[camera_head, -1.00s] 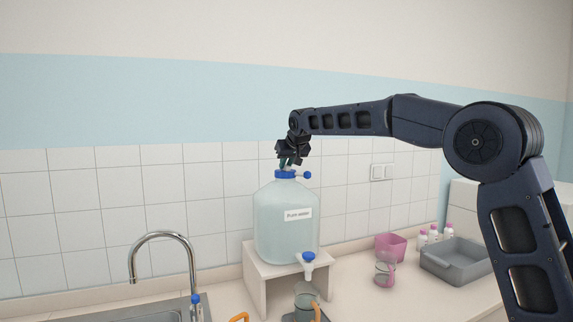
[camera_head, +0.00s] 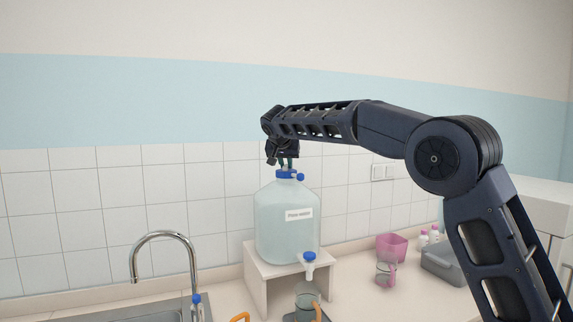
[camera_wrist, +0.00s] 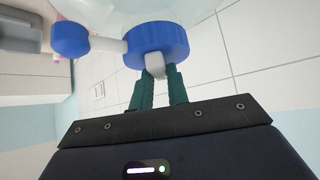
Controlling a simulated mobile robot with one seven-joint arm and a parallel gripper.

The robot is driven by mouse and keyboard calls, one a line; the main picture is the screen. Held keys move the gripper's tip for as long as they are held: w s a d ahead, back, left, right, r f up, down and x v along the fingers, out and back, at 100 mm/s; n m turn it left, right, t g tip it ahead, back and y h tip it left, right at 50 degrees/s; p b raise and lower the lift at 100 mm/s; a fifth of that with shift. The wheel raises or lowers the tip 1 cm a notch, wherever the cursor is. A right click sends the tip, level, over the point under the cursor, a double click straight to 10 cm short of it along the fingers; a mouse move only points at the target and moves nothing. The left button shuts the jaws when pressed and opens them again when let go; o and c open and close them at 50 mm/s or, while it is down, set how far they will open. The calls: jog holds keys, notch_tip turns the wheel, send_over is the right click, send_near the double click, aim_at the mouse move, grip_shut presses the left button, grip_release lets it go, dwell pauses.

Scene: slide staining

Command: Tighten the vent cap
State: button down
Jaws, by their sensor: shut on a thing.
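A clear carboy (camera_head: 286,225) labelled "Pure water" stands upright. It has a wide blue cap (camera_head: 288,174) on its neck and a small blue knob (camera_head: 300,177) on a side stub. The wide blue cap (camera_wrist: 157,42), with a pale upright tab (camera_wrist: 156,66) on it, fills the top middle of the wrist view; the side knob (camera_wrist: 70,40) is at its left. My gripper (camera_head: 287,165) points down over the cap. In the wrist view, the green fingers of my gripper (camera_wrist: 161,73) are shut on the pale tab.
The carboy rests on a small white stand (camera_head: 256,277), with a blue-topped spigot (camera_head: 309,260) low on its front. A beaker (camera_head: 307,297) stands below the spigot. A sink faucet (camera_head: 165,238) is at left.

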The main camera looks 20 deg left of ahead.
jog(key=m+h, duration=0.1)
jog(key=m, duration=0.1)
jog(key=m+h, duration=0.1)
jog(key=h, duration=0.1)
jog(key=m+h, duration=0.1)
jog(key=m, duration=0.1)
jog(key=shift+a+m, duration=0.3)
jog(key=shift+a, duration=0.1)
jog(key=shift+w+a+m+g+h, duration=0.1)
jog(key=shift+m+g+h, duration=0.7)
jog(key=shift+m+h, duration=1.05)
jog(key=shift+m, duration=0.45)
jog(key=c, duration=1.4)
grip_release()
jog(key=shift+o, duration=0.2)
jog(key=shift+n+y, duration=0.35)
jog(key=shift+n, duration=0.05)
